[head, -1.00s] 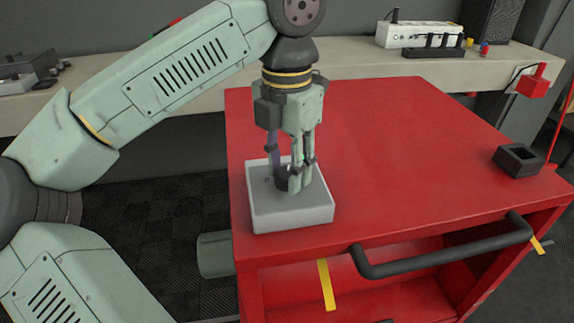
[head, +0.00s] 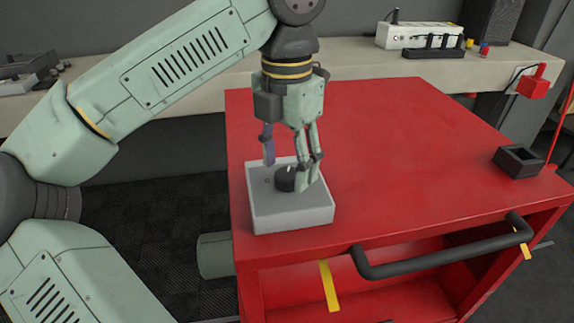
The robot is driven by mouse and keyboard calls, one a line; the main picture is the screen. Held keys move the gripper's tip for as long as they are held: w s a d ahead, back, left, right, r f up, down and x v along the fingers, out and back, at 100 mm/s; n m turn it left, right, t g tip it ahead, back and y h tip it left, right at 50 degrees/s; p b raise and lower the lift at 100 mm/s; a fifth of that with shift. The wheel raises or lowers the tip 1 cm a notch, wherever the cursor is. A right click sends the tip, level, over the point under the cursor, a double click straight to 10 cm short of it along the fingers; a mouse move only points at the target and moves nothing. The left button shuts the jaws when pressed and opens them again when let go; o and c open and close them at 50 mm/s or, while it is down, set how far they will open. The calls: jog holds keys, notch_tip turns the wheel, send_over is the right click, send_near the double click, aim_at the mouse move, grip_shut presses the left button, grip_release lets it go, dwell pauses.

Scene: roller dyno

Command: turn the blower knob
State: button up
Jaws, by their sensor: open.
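The blower knob (head: 285,180) is a small black round knob with a light mark on it. It sits on top of a light grey box (head: 290,217) near the left front corner of the red cart. My gripper (head: 287,173) points down over the box and is open. One finger is to the left of the knob and the other fingers are to its right, in front of part of its right side. I cannot tell whether any finger touches the knob.
The red cart top (head: 400,150) is mostly clear. A black square holder (head: 517,160) stands at its right edge, and a black handle (head: 445,252) runs along the front. A bench (head: 355,70) behind carries a white device (head: 420,35).

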aim_at(287, 173)
notch_tip(287, 173, up, 6)
jog(key=shift+r, duration=0.15)
dwell(0.3)
